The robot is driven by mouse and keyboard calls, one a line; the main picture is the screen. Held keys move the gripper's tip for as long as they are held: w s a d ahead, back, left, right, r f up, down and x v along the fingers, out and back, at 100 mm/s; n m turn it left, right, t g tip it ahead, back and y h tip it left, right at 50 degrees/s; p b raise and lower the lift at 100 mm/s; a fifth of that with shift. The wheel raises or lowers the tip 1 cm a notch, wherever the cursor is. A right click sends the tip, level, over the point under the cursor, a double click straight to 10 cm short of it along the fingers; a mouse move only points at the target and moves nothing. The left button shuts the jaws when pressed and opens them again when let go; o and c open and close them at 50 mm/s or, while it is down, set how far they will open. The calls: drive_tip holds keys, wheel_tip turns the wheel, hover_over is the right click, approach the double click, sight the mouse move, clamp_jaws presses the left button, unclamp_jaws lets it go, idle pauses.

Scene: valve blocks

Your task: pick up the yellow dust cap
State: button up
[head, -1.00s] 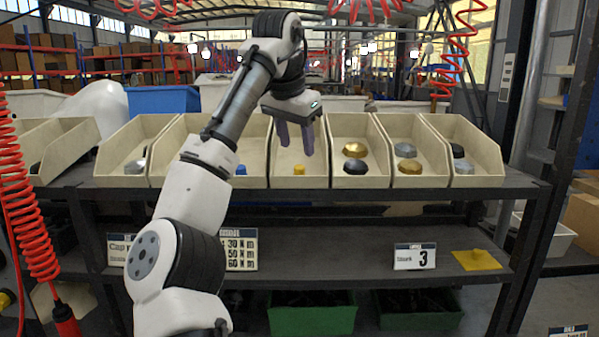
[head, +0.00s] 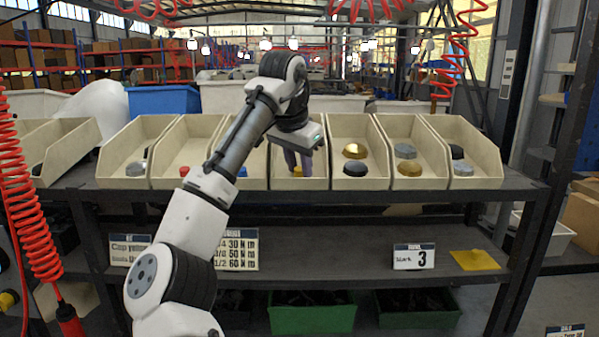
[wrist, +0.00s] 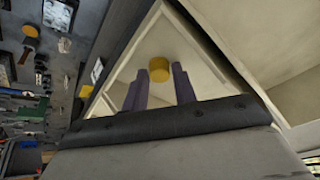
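The yellow dust cap (head: 297,169) sits in the middle cream bin (head: 312,184), near its front; its top is partly hidden by my gripper in the head view. In the wrist view the yellow cap (wrist: 159,68) shows just beyond the fingertips, roughly centred between them. My gripper (head: 297,162) points down into this bin, with its fingers at about the cap's height. In the wrist view the gripper (wrist: 158,82) has its fingers apart, with a gap between them. I cannot tell whether the fingers reach around the cap.
Neighbouring bins hold a red cap (head: 184,171), a blue cap (head: 242,171), and gold, grey and black larger caps (head: 355,151) to the right. Bin walls stand close on both sides of my gripper. A yellow sheet (head: 474,260) lies on the lower shelf.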

clamp_jaws()
drive_tip(key=shift+r, duration=0.15)
